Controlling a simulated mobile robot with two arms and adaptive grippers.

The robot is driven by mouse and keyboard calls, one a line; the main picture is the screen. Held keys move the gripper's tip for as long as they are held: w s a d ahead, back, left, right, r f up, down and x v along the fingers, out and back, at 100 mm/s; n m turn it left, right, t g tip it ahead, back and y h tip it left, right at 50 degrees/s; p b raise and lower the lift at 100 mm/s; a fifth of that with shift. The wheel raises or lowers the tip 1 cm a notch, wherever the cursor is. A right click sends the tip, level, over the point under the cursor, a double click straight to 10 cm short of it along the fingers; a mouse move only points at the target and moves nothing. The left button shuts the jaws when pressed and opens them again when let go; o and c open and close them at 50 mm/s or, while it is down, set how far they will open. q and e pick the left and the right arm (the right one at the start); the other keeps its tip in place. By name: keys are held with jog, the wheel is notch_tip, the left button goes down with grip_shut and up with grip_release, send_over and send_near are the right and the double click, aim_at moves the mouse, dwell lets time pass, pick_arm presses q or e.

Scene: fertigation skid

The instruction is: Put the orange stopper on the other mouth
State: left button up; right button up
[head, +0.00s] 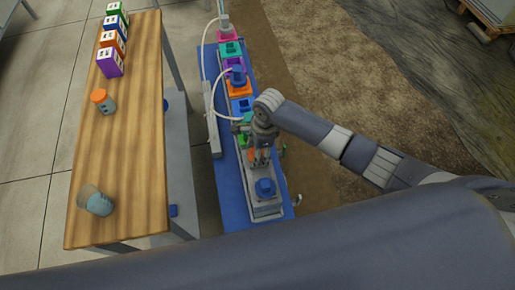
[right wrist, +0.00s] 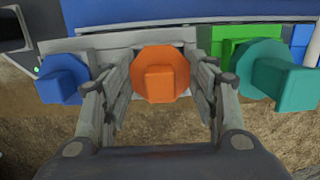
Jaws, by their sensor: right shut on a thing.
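My right gripper (head: 260,160) is over the near part of the narrow blue skid (head: 228,200). It is shut on the orange stopper (right wrist: 162,73), which also shows in the head view (head: 252,154), partly hidden by the fingers. In the right wrist view the stopper is in front of a grey plate (right wrist: 120,45); I cannot tell whether it touches a mouth. A blue stopper (right wrist: 62,78) is to its left and a teal stopper (right wrist: 275,75) to its right, with a green square fitting (right wrist: 240,42) behind. My left gripper is not in view.
Several coloured fittings line the skid, with white hoses (head: 212,65) along its left side. Bare soil lies to the right.

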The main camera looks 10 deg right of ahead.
jog(key=shift+f, duration=0.15)
jog(key=o, duration=1)
jog(key=shift+c, duration=0.2)
notch_tip(320, 180, up, 12)
jog(key=d, duration=0.1)
jog(key=shift+d, duration=0.25)
